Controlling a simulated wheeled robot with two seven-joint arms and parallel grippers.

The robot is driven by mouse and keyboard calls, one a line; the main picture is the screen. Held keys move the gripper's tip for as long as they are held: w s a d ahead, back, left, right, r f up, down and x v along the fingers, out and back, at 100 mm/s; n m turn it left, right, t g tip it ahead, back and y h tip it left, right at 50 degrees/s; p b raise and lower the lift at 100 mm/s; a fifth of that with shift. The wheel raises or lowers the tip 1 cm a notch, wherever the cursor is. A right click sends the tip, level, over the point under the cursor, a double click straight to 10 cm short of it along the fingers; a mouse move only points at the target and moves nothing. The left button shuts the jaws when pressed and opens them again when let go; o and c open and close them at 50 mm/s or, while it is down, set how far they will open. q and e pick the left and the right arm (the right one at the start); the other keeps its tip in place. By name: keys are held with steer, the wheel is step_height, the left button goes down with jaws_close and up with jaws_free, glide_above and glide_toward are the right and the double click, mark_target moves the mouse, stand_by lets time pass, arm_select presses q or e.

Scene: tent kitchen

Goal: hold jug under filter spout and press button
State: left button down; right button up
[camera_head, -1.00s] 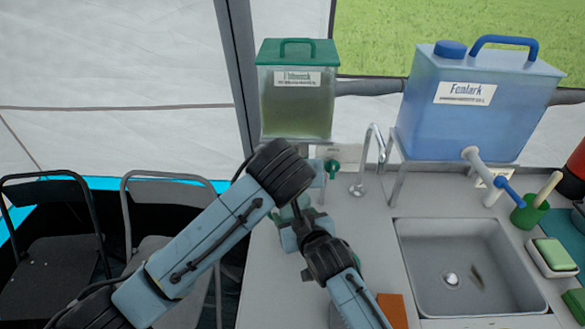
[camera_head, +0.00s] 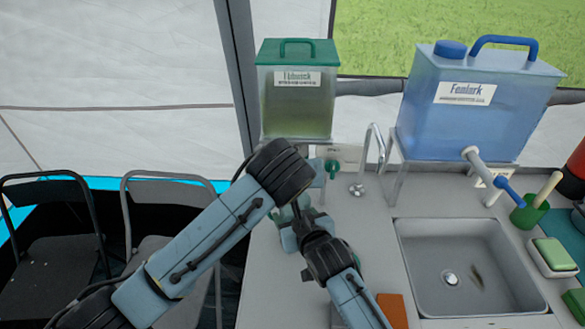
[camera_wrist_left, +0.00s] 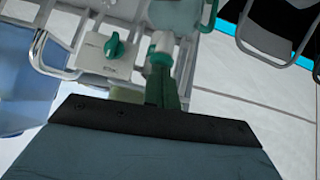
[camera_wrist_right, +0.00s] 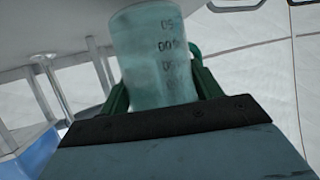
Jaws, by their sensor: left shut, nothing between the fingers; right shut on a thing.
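The clear jug (camera_wrist_right: 160,55) with dark volume marks is upright between the green fingers of my right gripper (camera_wrist_right: 160,84), which is shut on it. In the head view the arms mostly hide the jug. My left gripper (camera_wrist_left: 164,72) is shut and empty, its green fingers beside a pale spout-like piece; I cannot tell whether they touch. A white panel with a green knob (camera_wrist_left: 115,46) is left of these fingers; the knob also shows in the head view (camera_head: 332,168). The green-lidded filter tank (camera_head: 297,105) stands behind my arms; its spout is hidden there.
A blue water tank (camera_head: 470,125) with its own spout stands on a rack at the right. A chrome tap (camera_head: 370,165) is between the tanks. The sink (camera_head: 420,240) is at front right. An orange block (camera_head: 392,310) lies near my right arm. Folding chairs (camera_head: 50,230) stand at left.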

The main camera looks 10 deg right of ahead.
arm_select(q)
steer(key=shift+a+f, duration=0.2)
steer(key=shift+f, duration=0.55)
arm_select(e)
steer(key=shift+w+d+f, duration=0.1)
steer(key=shift+w+f, duration=0.05)
steer(key=shift+w, duration=0.2)
arm_select(q)
steer(key=s+a+r, duration=0.1)
steer(key=s+r, duration=0.2)
steer(key=r, duration=0.3)
steer(key=s+a+r, duration=0.1)
steer(key=s+r, duration=0.2)
steer(key=r, duration=0.3)
steer(key=shift+s+a+r, duration=0.25)
steer(key=shift+s, duration=0.1)
arm_select(e)
steer(key=shift+s, duration=0.1)
